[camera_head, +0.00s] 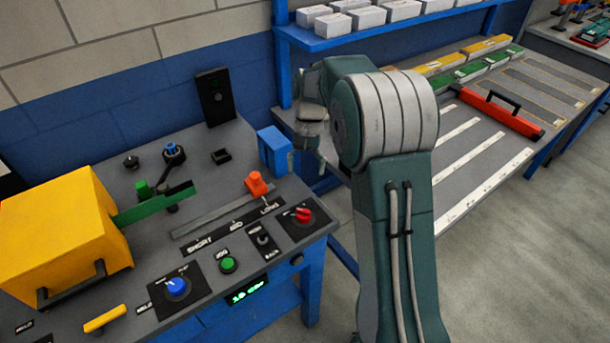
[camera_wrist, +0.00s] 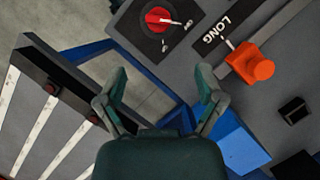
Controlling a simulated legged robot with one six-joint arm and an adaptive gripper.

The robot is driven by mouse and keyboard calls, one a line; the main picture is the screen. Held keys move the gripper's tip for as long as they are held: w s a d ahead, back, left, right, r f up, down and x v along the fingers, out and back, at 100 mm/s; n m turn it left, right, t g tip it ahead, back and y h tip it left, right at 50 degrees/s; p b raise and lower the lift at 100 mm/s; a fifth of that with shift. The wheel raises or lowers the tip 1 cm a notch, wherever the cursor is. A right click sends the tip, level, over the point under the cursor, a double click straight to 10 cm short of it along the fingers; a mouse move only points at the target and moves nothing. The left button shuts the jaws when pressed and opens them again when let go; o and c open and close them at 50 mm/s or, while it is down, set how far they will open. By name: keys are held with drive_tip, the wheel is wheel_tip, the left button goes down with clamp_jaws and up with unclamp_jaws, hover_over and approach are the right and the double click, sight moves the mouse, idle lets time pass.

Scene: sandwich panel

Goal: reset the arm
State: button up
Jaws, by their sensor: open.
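My arm (camera_head: 390,170) rises from the bottom of the head view and bends at a large grey and teal joint. My gripper (camera_wrist: 162,84) is open and empty in the wrist view, its two fingers well apart. In the head view my gripper (camera_head: 309,152) hangs beyond the joint, partly hidden by it, near the right end of the control bench (camera_head: 120,185). Below the fingers in the wrist view are the floor gap and the blue bench frame. The fingers seem to touch nothing.
The bench carries an orange slider knob (camera_head: 257,184), a red rotary knob (camera_head: 303,214), a blue block (camera_head: 274,150), a blue dial (camera_head: 177,288), a green button (camera_head: 228,264) and a yellow box (camera_head: 60,240). A blue shelf (camera_head: 400,30) with white boxes and a slotted table (camera_head: 470,150) stand behind.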

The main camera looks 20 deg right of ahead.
idle(0.3)
drive_tip(key=s+r+n+t, duration=0.1)
drive_tip(key=s+r+t, duration=0.2)
drive_tip(key=s+r, duration=0.4)
drive_tip(key=s+a+r+n+t+h, duration=0.1)
drive_tip(key=s+r+n+t, duration=0.1)
drive_tip(key=s, duration=0.7)
drive_tip(key=s+a+r+n+t+h, duration=0.1)
drive_tip(key=s+r+n+t, duration=0.1)
drive_tip(key=s, duration=0.7)
drive_tip(key=r+t, duration=0.1)
drive_tip(key=t, duration=0.1)
drive_tip(key=shift+s+r+t, duration=0.25)
drive_tip(key=shift+r+t, duration=0.05)
drive_tip(key=shift+t, duration=0.1)
drive_tip(key=shift+c, duration=0.4)
